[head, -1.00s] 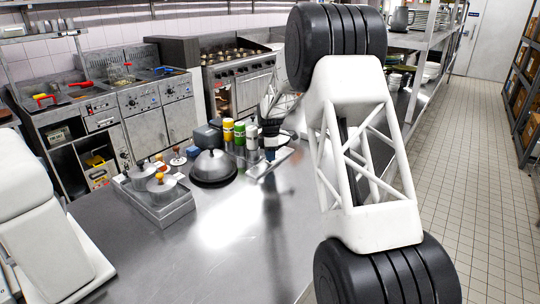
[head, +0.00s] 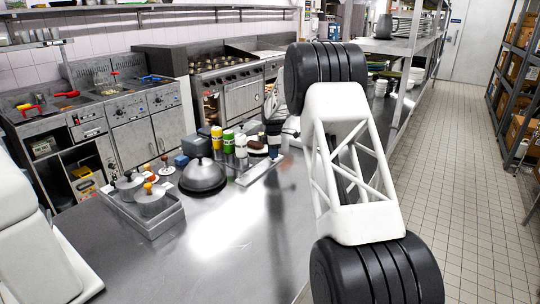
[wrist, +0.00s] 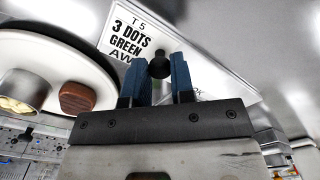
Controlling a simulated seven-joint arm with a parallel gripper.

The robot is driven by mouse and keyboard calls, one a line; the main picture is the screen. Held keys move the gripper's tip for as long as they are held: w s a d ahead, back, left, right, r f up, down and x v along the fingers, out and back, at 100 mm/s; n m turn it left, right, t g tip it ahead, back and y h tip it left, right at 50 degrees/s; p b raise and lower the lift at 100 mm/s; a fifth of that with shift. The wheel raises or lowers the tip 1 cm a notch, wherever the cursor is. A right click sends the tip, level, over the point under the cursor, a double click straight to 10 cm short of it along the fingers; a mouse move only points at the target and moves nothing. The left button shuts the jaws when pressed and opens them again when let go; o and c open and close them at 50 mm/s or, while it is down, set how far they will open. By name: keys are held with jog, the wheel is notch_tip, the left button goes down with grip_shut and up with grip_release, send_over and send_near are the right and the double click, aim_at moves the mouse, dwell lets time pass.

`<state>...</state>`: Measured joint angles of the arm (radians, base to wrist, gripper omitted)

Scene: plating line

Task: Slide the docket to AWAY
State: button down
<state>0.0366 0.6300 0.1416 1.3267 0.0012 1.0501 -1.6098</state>
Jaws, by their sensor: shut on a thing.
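A black round knob (wrist: 159,67) stands beside the card. My gripper (wrist: 161,75) has its two blue fingers on either side of this knob, shut on it. More lettering ending in "OK" lies right of the fingers, partly hidden. In the head view my gripper (head: 272,132) is small and partly behind my arm, above the far end of a pale strip (head: 250,175) on the steel counter.
A white plate (wrist: 25,42) with a brown piece (wrist: 77,97) is close left of my gripper. In the head view a steel dome (head: 203,175), green-and-yellow bottles (head: 228,142) and a tray of lidded pots (head: 165,220) stand left. The front counter is clear.

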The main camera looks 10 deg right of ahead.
jog(key=shift+w+d, duration=0.2)
jog(key=shift+d, duration=0.05)
jog(key=c, duration=1.2)
grip_release()
jog(key=shift+o, duration=1.1)
jog(key=shift+r, duration=3.9)
